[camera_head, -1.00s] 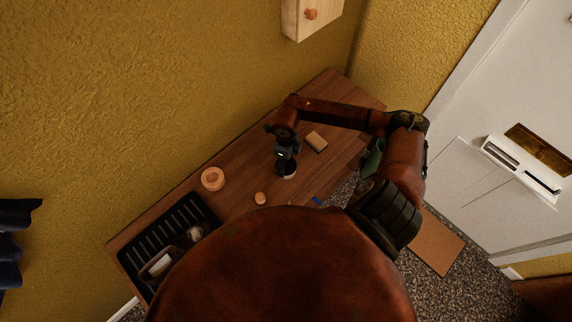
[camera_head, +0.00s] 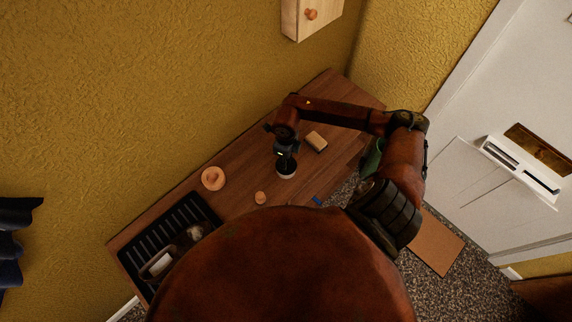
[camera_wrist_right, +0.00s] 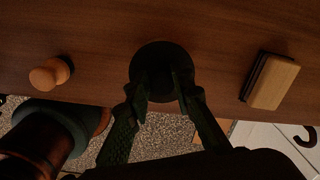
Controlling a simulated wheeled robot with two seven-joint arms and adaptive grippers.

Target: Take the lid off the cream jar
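The cream jar (camera_head: 287,175) stands on the wooden table, its pale side showing below something dark. In the right wrist view its dark round top (camera_wrist_right: 153,52) is seen from above. My right gripper (camera_head: 285,163) points down at the top of the jar. In the right wrist view the fingers of my right gripper (camera_wrist_right: 161,86) are apart and overlap the near part of the dark top. I cannot tell whether they press on it. The space between the fingertips is too dark to read. My left gripper is out of view.
A round wooden piece (camera_head: 213,178) and a small wooden knob-like piece (camera_head: 260,198) lie left of the jar. A wooden-topped block (camera_head: 316,141) lies to the right. A black rack (camera_head: 178,224) takes up the table's left end.

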